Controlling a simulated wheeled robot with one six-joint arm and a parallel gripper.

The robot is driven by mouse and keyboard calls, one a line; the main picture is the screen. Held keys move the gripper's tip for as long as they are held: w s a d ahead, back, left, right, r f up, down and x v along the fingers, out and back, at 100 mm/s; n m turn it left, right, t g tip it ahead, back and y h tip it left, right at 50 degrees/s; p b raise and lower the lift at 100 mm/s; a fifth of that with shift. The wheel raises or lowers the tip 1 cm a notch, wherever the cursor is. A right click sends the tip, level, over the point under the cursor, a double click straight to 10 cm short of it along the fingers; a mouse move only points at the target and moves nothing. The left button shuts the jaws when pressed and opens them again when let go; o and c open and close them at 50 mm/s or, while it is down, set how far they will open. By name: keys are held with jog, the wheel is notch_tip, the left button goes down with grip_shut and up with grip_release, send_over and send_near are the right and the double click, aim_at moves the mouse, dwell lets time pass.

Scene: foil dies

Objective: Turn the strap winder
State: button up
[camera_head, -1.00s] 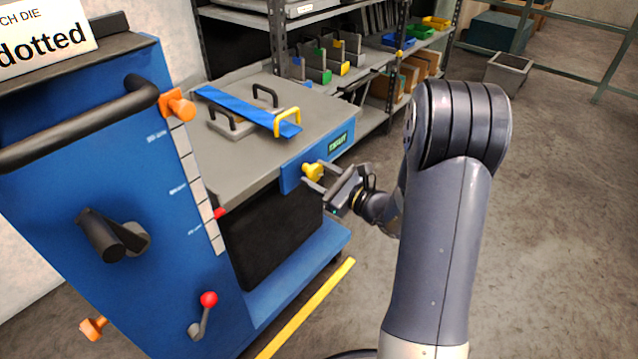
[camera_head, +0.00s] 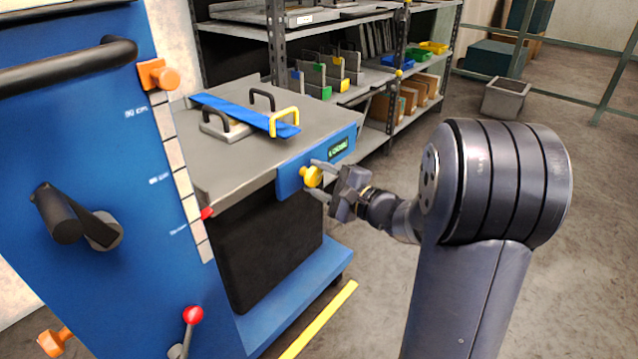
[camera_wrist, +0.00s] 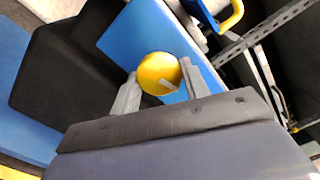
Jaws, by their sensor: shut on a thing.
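The strap winder appears to be the yellow knob (camera_head: 311,176) on the blue front panel (camera_head: 291,183) of the grey-topped table. My gripper (camera_head: 320,178) is shut on this knob, one finger on each side, tilted in the picture. In the wrist view the round yellow knob (camera_wrist: 158,72) sits between my two grey fingertips (camera_wrist: 160,88). A flat blue strap (camera_head: 235,112) lies across the tabletop. A small green display (camera_head: 339,147) is on the panel right of the knob; its text is too small to read surely.
A tall blue cabinet (camera_head: 120,180) with a black crank (camera_head: 68,218) and a red-knobbed lever (camera_head: 192,316) stands at left. Black and yellow handles (camera_head: 284,122) stand on the tabletop. Shelves (camera_head: 310,20) are behind.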

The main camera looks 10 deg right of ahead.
jog(key=shift+n, duration=0.5)
jog(key=o, duration=1)
jog(key=p+v, duration=0.3)
jog(key=v, duration=0.8)
jog(key=shift+w, duration=0.1)
jog(key=shift+c, duration=0.3)
